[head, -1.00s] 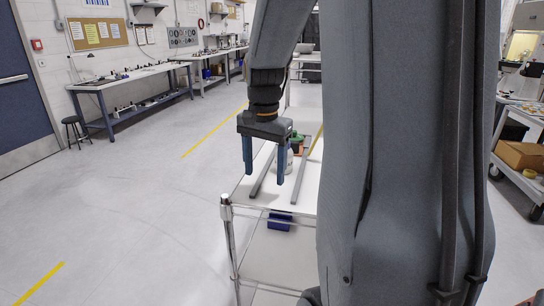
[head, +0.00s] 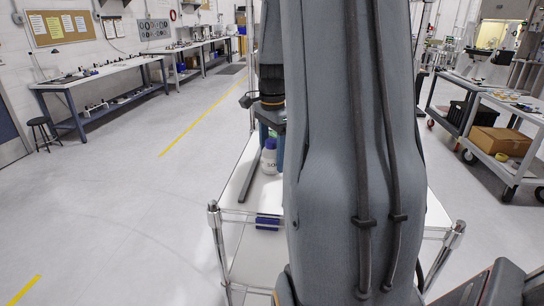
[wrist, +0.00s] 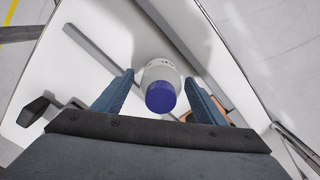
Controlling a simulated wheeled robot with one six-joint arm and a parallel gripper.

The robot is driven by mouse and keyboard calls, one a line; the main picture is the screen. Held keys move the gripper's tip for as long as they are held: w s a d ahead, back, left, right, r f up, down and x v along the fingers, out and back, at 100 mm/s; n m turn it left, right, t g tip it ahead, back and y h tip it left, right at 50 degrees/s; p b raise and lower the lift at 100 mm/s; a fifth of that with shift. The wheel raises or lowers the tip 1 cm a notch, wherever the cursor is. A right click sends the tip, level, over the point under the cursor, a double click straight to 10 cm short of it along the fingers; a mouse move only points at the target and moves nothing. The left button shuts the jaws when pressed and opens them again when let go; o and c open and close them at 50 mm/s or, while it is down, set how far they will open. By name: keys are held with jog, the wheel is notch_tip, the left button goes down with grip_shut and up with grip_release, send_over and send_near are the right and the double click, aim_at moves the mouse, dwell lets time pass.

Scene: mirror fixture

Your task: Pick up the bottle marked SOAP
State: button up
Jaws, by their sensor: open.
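A white bottle with a blue cap (wrist: 161,97) is between the two fingers of my gripper (wrist: 158,79) in the wrist view. The fingers are open, with a gap on each side of the bottle. In the head view the white bottle (head: 268,158) stands on the white cart top, with part of a dark label showing; the whole word cannot be read.
The cart top (head: 231,195) carries a long grey bar (head: 249,182), also in the wrist view (wrist: 95,53). A blue bin (head: 268,222) sits on the lower shelf.

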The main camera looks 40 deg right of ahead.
jog(key=shift+f, duration=0.5)
jog(key=c, duration=1.2)
jog(key=shift+r, duration=0.1)
